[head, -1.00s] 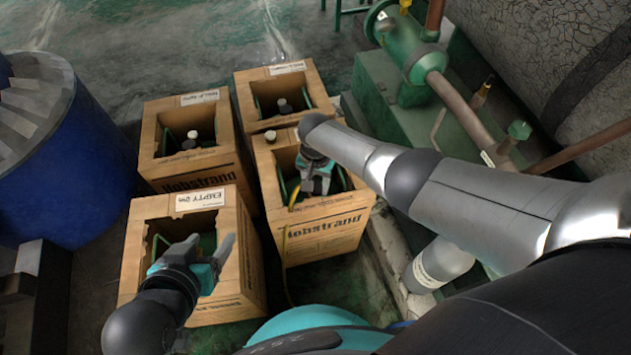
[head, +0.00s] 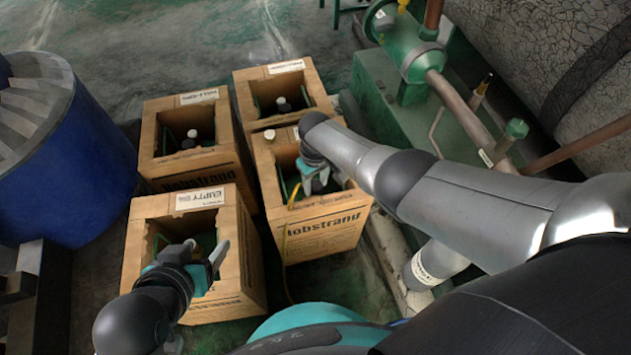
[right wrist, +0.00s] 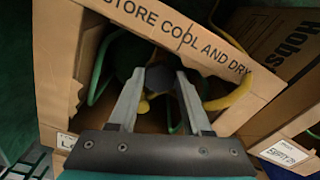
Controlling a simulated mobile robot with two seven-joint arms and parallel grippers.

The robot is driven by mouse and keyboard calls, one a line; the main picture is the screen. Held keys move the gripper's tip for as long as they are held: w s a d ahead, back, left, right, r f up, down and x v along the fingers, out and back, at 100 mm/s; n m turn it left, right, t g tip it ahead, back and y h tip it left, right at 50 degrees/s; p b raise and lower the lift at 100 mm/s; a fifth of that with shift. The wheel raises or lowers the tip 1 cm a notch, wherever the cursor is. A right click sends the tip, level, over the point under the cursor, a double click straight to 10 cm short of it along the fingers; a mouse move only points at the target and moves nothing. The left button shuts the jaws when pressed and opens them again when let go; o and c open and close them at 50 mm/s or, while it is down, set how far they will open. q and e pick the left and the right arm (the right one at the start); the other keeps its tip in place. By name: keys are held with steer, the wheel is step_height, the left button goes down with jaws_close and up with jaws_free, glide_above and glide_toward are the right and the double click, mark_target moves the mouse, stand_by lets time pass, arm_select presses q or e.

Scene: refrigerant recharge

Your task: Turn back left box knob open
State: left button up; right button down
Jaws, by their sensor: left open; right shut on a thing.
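The back left box (head: 152,143) is an open cardboard box in the head view, with a dark cylinder and a pale-topped knob (head: 193,133) inside. No gripper is at that knob. My right gripper (head: 316,182) reaches into the front right box (head: 262,166). In the right wrist view, my right gripper (right wrist: 168,80) is shut on a small dark grey piece (right wrist: 159,80) beside a yellow hose (right wrist: 235,96); its exact shape is mostly hidden. My left gripper (head: 207,250) is open and empty, over the opening of the front left box labelled EMPTY (head: 247,232).
The back right box (head: 243,90) also holds a dark-knobbed cylinder. A blue drum (head: 90,165) stands at the left. Green machinery with pipes (head: 412,60) and a grey cylinder (head: 437,262) stand at the right. Floor behind the boxes is clear.

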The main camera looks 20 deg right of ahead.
steer(key=n, duration=1)
steer(key=shift+n, duration=0.4)
arm_select(q)
steer(key=shift+w+d+t+h, duration=0.3)
steer(key=shift+w+d+t, duration=0.15)
steer(key=shift+d, duration=0.15)
arm_select(e)
steer(key=shift+w+n, duration=0.1)
steer(key=shift+n, duration=1)
steer(key=c, duration=0.6)
jaws_free()
